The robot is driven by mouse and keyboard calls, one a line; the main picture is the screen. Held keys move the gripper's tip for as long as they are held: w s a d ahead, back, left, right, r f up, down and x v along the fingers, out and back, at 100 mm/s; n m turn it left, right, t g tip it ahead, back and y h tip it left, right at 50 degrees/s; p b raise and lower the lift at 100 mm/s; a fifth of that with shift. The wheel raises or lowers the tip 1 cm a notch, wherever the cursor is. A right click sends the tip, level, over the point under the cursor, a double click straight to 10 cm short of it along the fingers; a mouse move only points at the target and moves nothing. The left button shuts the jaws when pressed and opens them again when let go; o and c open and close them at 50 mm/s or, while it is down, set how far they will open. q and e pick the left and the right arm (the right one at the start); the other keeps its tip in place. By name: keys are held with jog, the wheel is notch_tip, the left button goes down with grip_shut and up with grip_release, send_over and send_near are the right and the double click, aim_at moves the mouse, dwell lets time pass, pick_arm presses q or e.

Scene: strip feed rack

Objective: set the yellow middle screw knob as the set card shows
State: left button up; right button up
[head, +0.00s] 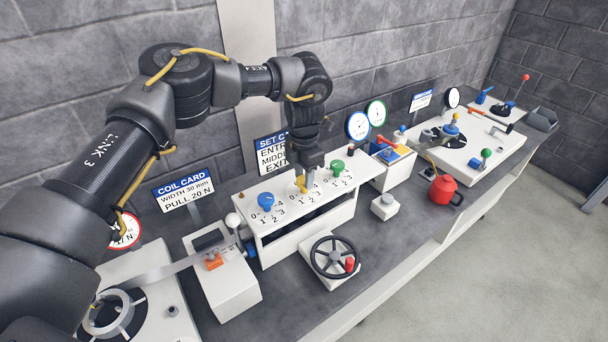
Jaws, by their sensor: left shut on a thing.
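The yellow middle screw knob (300,186) sits on the white box (280,221) between a blue knob (266,201) and a green knob (337,168). Small number scales are printed at each knob. My left gripper (303,178) reaches down from behind and is shut on the yellow knob, hiding part of it. The set card (266,155) stands behind the box. Its lines for entry, middle and exit are cut off by my left arm, so the values are hidden. My right gripper is not in view.
A black handwheel (334,258) stands in front of the box. A white lever (235,224) and the coil card (184,190) are at left. Round gauges (358,125), a red can (444,190) and other levers stand to the right. Grey bench top lies bare around the handwheel.

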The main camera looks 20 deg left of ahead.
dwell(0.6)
pick_arm(q)
jog(key=o, duration=1)
notch_tip(320, 180, up, 11)
jog(key=b, duration=0.2)
jog(key=shift+f, duration=0.1)
